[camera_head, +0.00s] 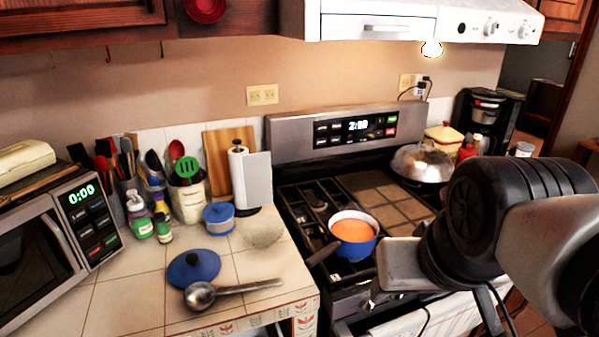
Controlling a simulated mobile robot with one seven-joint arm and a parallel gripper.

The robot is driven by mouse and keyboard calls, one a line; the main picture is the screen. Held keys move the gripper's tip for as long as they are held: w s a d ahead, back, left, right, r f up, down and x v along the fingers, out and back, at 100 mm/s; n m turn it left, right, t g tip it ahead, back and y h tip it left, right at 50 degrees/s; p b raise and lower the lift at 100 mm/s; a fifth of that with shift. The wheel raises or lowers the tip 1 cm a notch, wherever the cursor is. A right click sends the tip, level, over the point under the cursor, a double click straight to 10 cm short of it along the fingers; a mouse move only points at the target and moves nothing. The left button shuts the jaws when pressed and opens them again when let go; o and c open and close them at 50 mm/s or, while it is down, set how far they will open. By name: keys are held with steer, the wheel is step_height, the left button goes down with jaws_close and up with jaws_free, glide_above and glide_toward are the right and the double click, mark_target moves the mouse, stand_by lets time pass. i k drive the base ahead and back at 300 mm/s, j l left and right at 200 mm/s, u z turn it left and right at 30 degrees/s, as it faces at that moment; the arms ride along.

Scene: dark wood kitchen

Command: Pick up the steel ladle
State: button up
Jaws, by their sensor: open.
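The steel ladle (229,291) lies on the tiled counter near its front edge. Its round bowl is at the left and its long handle points right. A dark blue lid (193,267) with a dark knob lies just behind the bowl. My arm comes in from the right, in front of the stove, well to the right of the ladle. The jaws of my gripper do not show. Nothing visible of my arm touches the ladle.
A blue pot (353,234) with orange contents sits on the stove (329,143), its handle pointing toward the counter. A blue lidded container (219,218), paper towel roll and utensil holders stand behind the ladle. A microwave (50,240) is at left. Counter left of the ladle is clear.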

mark_target(200, 296)
steer(key=j+u, duration=0.15)
steer(key=u, duration=0.25)
steer(key=i+u, duration=0.15)
steer(key=u, duration=0.25)
steer(key=i+j+u, duration=0.1)
steer(key=u, duration=0.35)
